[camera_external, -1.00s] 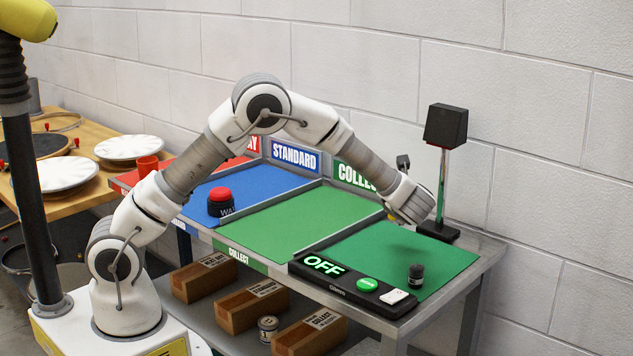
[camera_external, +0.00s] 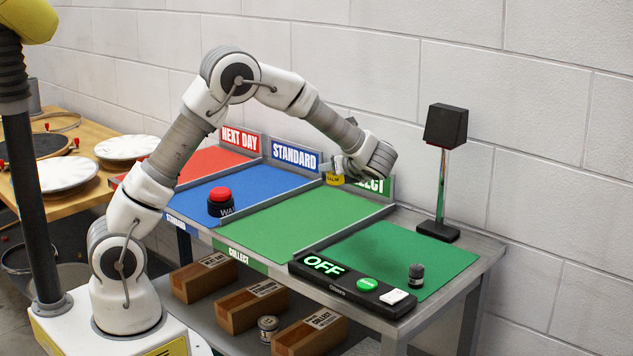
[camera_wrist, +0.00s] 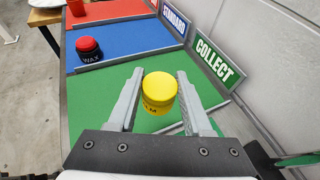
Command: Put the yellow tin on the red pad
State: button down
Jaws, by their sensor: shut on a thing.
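The yellow tin (camera_wrist: 159,91) is between the two fingers of my gripper (camera_wrist: 159,100) in the wrist view, and my gripper is shut on it. In the external view the yellow tin (camera_external: 335,179) hangs below my gripper (camera_external: 342,170), in front of the green COLLECT sign and above the far end of the middle green pad. The red pad (camera_external: 200,166) lies at the far left of the bench, under the NEXT DAY sign. My arm covers part of it. It also shows at the top of the wrist view (camera_wrist: 120,10).
The blue pad (camera_external: 262,187) lies between the red pad and the green pad (camera_external: 310,222), with raised dividers between. A red-topped WAX tin (camera_external: 221,202) stands on the blue pad. A red cup (camera_wrist: 76,7) stands on the red pad. A dark tin (camera_external: 416,276) stands on the right green mat.

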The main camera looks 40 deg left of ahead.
jog(key=s+a+r+n+g+y, duration=0.1)
jog(key=s+a+r+n+g, duration=0.3)
jog(key=a, duration=0.6)
jog(key=s+a+f+n+g, duration=0.1)
jog(key=s+a+g, duration=0.1)
jog(key=s+a, duration=0.5)
jog(key=b, duration=0.1)
send_over(220, 190)
jog(key=f, duration=0.6)
jog(key=shift+s+d+f, duration=0.1)
jog(key=shift+d+f, duration=0.05)
jog(key=shift+d, duration=0.2)
jog(key=shift+a+f, duration=0.35)
jog(key=shift+f+b, duration=0.5)
jog(key=shift+f, duration=1.35)
jog(key=shift+f, duration=0.2)
jog(key=shift+c, duration=1.6)
grip_release()
